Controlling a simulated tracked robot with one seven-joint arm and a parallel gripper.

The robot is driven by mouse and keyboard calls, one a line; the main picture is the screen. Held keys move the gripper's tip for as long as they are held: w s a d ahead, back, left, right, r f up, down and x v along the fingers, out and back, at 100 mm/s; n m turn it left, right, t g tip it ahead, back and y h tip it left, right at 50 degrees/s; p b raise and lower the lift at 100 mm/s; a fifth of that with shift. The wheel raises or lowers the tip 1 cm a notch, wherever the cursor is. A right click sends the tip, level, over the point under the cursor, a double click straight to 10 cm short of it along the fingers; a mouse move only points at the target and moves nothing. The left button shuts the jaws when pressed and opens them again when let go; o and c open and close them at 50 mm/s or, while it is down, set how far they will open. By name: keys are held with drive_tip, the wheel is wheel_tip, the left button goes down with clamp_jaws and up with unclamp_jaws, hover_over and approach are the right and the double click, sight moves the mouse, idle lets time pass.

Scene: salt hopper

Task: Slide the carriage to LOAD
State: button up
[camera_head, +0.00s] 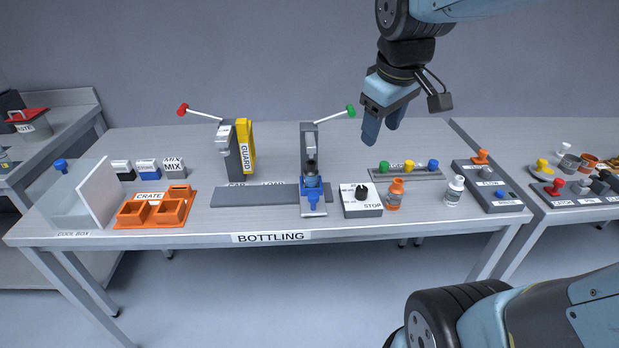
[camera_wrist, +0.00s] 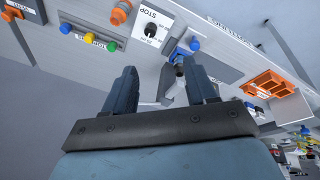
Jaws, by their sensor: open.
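The blue carriage (camera_head: 313,196) sits at the right end of a grey rail (camera_head: 250,196) on the bottling bench. It stands in front of a grey post (camera_head: 308,135) with a green-knobbed lever (camera_head: 350,111). A dark part shows just above the carriage; I cannot tell whether it belongs to the carriage or the post. My gripper (camera_head: 381,133) is open and empty, above and to the right of the carriage, apart from it. In the wrist view the carriage (camera_wrist: 181,52) shows beyond the fingers.
A yellow guard (camera_head: 244,145) and a red-knobbed lever (camera_head: 183,110) stand behind the rail's left part. Right of the carriage are a STOP dial box (camera_head: 361,202), an orange bottle (camera_head: 395,195) and a white bottle (camera_head: 454,191). An orange crate (camera_head: 153,208) lies left.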

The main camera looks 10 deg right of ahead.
drive_tip(key=w+a+f+n+g, duration=0.1)
drive_tip(key=w+a+f+n, duration=0.2)
drive_tip(key=w+a+n, duration=0.2)
drive_tip(key=n+g, duration=0.2)
drive_tip(key=n, duration=0.4)
approach(313, 194)
wheel_tip(313, 194, down, 9)
drive_tip(key=shift+d+r, duration=0.1)
drive_tip(key=shift+r, duration=0.1)
clamp_jaws()
idle(0.4)
